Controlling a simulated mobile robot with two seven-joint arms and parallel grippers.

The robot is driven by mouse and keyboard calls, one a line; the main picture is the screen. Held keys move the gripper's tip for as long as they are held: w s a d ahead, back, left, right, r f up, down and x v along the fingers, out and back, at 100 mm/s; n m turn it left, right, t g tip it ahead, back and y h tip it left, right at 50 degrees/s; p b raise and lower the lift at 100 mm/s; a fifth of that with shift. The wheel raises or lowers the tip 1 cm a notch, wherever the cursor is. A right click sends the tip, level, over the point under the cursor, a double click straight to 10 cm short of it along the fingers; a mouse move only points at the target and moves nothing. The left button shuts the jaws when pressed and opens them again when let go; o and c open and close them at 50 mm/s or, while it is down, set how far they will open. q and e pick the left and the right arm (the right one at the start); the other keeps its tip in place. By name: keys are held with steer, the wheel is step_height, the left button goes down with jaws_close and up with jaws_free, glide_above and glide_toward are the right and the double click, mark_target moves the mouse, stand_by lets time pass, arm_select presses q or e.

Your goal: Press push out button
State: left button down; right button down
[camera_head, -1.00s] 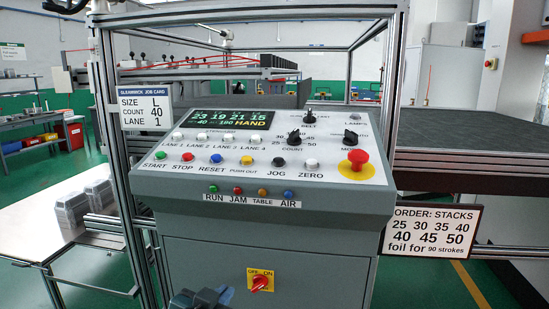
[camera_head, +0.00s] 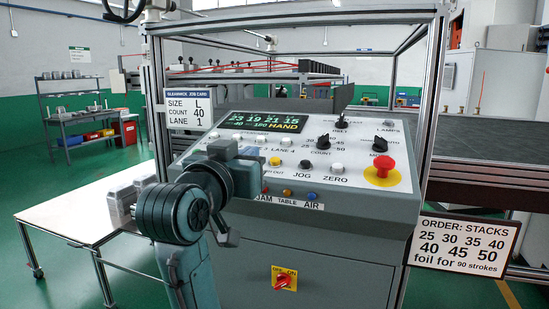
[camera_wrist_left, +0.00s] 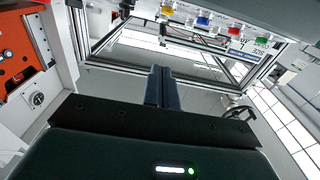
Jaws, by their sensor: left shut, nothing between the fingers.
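The yellow push out button (camera_head: 275,161) is on the sloped control panel (camera_head: 345,179), with its label partly covered by my arm. It also shows upside down at the top of the left wrist view (camera_wrist_left: 166,10), next to the blue reset button (camera_wrist_left: 203,20). My left gripper (camera_head: 248,172) is in front of the panel, just left of the button in the head view. Its fingers (camera_wrist_left: 163,72) are shut together and empty in the wrist view, apart from the button there. The start, stop and reset buttons are hidden behind my arm in the head view.
The black jog button (camera_head: 305,164) and white zero button (camera_head: 337,169) are to the right. A red mushroom button (camera_head: 381,166) is farther right. Frame posts (camera_head: 432,95) flank the panel. A white table (camera_head: 85,205) stands at left.

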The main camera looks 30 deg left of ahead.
arm_select(q)
steer(key=p, duration=0.5)
glide_above(271, 173)
steer(key=s, duration=0.1)
steer(key=shift+s+d+r, duration=0.15)
steer(key=shift+r, duration=0.15)
steer(key=f, duration=0.2)
steer(key=shift+w+f, duration=0.3)
steer(key=shift+w, duration=0.1)
steer(key=shift+w+f, duration=0.2)
steer(key=shift+f, duration=0.5)
arm_select(e)
steer(key=shift+s+d+r+g, duration=0.45)
steer(key=shift+d+g, duration=0.05)
steer(key=shift+d, duration=0.1)
arm_select(q)
steer(key=shift+f, duration=0.1)
